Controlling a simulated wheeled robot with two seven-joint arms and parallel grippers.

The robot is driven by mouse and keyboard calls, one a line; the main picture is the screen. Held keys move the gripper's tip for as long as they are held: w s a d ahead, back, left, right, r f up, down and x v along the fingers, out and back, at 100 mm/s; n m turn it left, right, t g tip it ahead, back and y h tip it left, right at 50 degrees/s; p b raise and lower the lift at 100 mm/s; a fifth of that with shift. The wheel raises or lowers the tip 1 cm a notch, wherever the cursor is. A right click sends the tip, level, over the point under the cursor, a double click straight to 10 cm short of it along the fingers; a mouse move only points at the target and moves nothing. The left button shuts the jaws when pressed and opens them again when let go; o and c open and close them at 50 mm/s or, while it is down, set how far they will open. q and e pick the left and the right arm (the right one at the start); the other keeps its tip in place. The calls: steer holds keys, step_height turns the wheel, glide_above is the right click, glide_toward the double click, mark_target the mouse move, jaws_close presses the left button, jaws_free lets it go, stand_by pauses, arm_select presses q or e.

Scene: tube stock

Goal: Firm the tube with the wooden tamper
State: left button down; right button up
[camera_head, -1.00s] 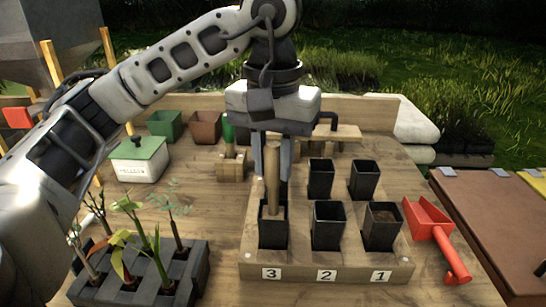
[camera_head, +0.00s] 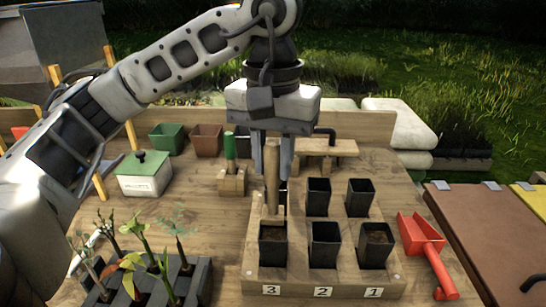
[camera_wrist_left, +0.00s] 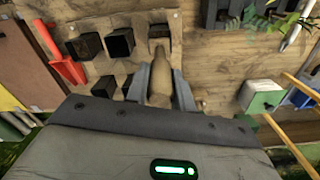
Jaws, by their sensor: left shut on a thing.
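My left gripper (camera_head: 271,160) is shut on the wooden tamper (camera_head: 272,185), which hangs upright between its fingers. The tamper's lower end shows just above and behind the rim of the black square tube (camera_head: 273,248) at number 3. Brown soil shows in that tube, with no tamper inside it. In the left wrist view, the tamper (camera_wrist_left: 160,82) points from between the fingers toward the number 3 tube (camera_wrist_left: 161,31). Tubes at number 2 (camera_head: 324,248) and number 1 (camera_head: 375,248) stand alongside; number 1 holds soil. My right gripper is out of view.
Two black tubes (camera_head: 318,196) (camera_head: 359,198) stand in the rack's (camera_head: 325,287) back row. A red scoop (camera_head: 425,246) lies right. A seedling tray (camera_head: 197,280) is front left. A green-lidded box (camera_head: 143,174) and a green-handled tool (camera_head: 229,150) in a block stand behind.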

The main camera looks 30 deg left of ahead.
mark_target(273, 143)
arm_select(q)
steer(key=shift+r+p, duration=1.4)
steer(key=shift+r, duration=1.55)
